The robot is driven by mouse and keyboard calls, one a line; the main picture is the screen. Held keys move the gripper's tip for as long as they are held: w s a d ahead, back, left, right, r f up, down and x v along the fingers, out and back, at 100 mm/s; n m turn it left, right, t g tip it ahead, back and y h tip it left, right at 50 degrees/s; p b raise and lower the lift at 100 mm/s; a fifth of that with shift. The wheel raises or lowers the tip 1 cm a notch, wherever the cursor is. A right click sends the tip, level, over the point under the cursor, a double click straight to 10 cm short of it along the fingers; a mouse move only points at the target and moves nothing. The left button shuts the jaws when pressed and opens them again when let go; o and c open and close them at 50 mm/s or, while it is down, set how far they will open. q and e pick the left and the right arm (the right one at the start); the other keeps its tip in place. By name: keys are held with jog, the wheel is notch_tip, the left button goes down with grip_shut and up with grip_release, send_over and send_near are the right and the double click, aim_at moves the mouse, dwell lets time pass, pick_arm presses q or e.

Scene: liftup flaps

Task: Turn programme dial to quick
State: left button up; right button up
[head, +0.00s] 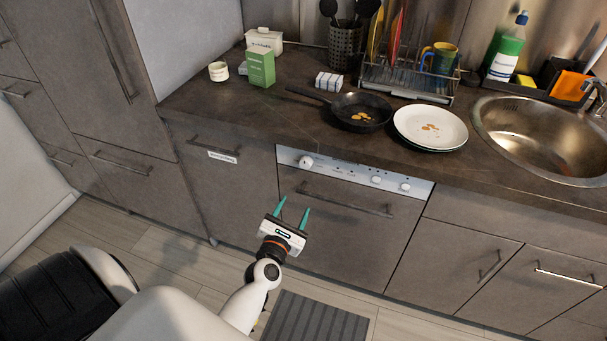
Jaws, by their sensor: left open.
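The programme dial (305,162) is a round pale knob at the left end of the dishwasher's light control panel (340,170). The panel lies just under the worktop edge. Its small lettering and the dial's setting are too small to read. My left gripper (292,206) is open and empty, with two teal fingers pointing up toward the panel. It is in front of the dishwasher door, below and slightly left of the dial in the picture, and apart from it. My right gripper is not in view.
The dishwasher door (350,230) is closed, with a bar handle (345,201) across its top. Two smaller controls (390,183) sit at the panel's right. On the worktop above stand a pan (360,112), white plates (430,128) and a sink (545,135). A striped mat (315,320) lies on the floor.

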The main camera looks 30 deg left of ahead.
aim_at(305, 166)
pick_arm(q)
jog(key=w+a, duration=0.1)
jog(key=w, duration=0.3)
jog(key=w+a+r+n, duration=0.1)
jog(key=w+a, duration=0.1)
jog(key=w, duration=0.1)
jog(key=w+a+r+n, duration=0.1)
jog(key=w, duration=0.3)
jog(key=shift+w+a+r+y, duration=0.25)
jog(key=shift+w+a+y, duration=0.05)
jog(key=shift+c, duration=0.3)
jog(key=c, duration=0.9)
